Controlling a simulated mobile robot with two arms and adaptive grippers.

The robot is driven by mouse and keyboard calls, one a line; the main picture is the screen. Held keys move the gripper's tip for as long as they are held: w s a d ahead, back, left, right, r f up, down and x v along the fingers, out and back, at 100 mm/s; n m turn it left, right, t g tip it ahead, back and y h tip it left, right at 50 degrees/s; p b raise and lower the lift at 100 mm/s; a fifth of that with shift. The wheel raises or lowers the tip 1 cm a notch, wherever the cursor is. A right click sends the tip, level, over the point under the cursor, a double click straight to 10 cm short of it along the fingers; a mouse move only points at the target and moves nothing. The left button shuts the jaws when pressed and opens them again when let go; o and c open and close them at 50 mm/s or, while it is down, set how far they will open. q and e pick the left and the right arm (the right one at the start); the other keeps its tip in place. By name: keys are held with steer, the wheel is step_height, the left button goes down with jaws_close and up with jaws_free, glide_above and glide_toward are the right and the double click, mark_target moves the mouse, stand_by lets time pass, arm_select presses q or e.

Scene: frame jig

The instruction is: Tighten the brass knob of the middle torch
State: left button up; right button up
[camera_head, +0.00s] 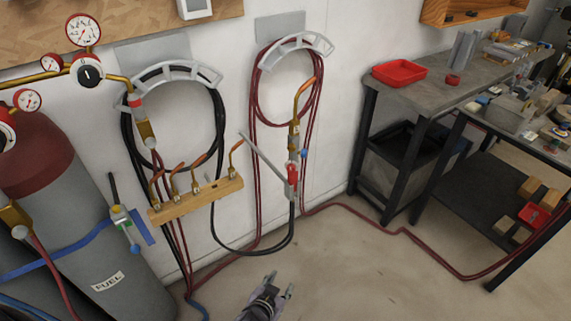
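A torch (293,150) with a copper tip hangs upright against the wall below the right hose hanger. It has a red knob (291,171) and a blue knob (304,154). A wooden rack (205,200) to its left holds several copper tips (175,181). I cannot tell which torch is the middle one, and no separate brass knob can be made out at this size. My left gripper (280,284) is at the bottom edge, low in front of the wall and well below the torch. Its two fingertips stand apart with nothing between them. My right gripper is not in view.
A grey fuel cylinder (85,235) with gauges (83,29) stands at the left. Hoses hang on two pale hangers (178,74), and a red hose (405,235) runs along the floor. A workbench (430,95) with a red tray (399,72) is at the right. The middle floor is clear.

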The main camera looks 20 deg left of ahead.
arm_select(q)
steer(key=w+r+n+t+b, duration=0.1)
steer(key=w+r+t, duration=0.15)
steer(key=r, duration=0.45)
steer(key=w+r+t+b, duration=0.1)
steer(key=w+r, duration=0.2)
steer(key=r, duration=0.4)
steer(key=n+t+y+b, duration=0.2)
steer(key=t, duration=0.2)
glide_toward(291, 150)
steer(key=w, duration=0.2)
steer(key=w+p, duration=0.1)
steer(key=w, duration=0.2)
steer(key=w+p, duration=0.1)
steer(key=w, duration=0.2)
steer(key=shift+w+a, duration=0.25)
steer(key=shift+a, duration=0.1)
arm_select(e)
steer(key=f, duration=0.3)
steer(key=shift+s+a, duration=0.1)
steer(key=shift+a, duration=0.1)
arm_select(q)
jaws_close()
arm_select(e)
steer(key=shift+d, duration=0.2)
